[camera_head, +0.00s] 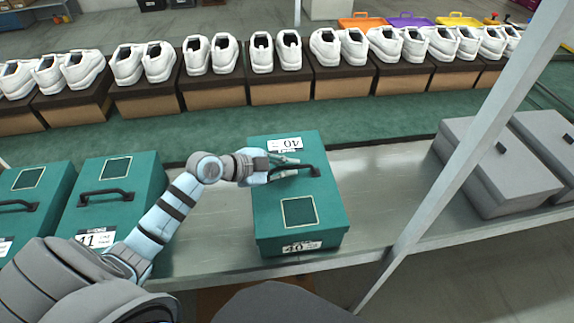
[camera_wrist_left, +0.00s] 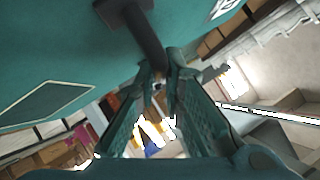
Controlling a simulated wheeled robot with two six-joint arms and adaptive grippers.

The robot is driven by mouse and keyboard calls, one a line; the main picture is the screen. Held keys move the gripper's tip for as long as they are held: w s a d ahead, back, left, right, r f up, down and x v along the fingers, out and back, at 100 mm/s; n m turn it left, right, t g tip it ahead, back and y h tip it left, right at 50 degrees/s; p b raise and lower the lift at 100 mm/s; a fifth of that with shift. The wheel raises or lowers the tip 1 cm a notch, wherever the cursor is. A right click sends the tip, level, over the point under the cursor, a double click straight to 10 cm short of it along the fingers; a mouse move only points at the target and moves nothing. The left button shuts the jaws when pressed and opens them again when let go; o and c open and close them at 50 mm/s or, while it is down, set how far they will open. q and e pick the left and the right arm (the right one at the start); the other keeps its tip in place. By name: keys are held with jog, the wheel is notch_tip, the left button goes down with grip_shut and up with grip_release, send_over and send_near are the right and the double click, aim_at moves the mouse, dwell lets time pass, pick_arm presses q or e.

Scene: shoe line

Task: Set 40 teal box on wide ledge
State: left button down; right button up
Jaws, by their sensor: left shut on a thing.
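The teal box (camera_head: 300,222) labelled 40 is on or just above the metal ledge (camera_head: 385,190) in the middle of the head view; I cannot tell whether it touches. It has a dark handle (camera_head: 308,169) on top and 40 labels at its near and far ends. My left gripper (camera_head: 287,168) reaches in from the left and is shut on that handle. In the left wrist view the fingers (camera_wrist_left: 160,82) close around the dark handle (camera_wrist_left: 145,35), with the teal lid filling the upper left. My right gripper is not in view.
Teal boxes, one labelled 41 (camera_head: 117,200), stand on the left. Grey boxes (camera_head: 492,165) stand on the right. A slanted grey post (camera_head: 455,180) crosses in front. Behind runs a green belt (camera_head: 390,117) with white shoes on brown boxes. Bare ledge shows right of the 40 box.

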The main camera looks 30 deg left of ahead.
aim_at(265, 188)
pick_arm(q)
jog(key=shift+f+b, duration=0.25)
jog(key=shift+b, duration=0.1)
dwell(0.4)
jog(key=c, duration=1.6)
grip_release()
jog(key=shift+s, duration=0.15)
jog(key=v, duration=0.7)
jog(key=shift+s+a+r, duration=0.15)
jog(key=shift+r, duration=0.05)
jog(key=shift+f, duration=0.1)
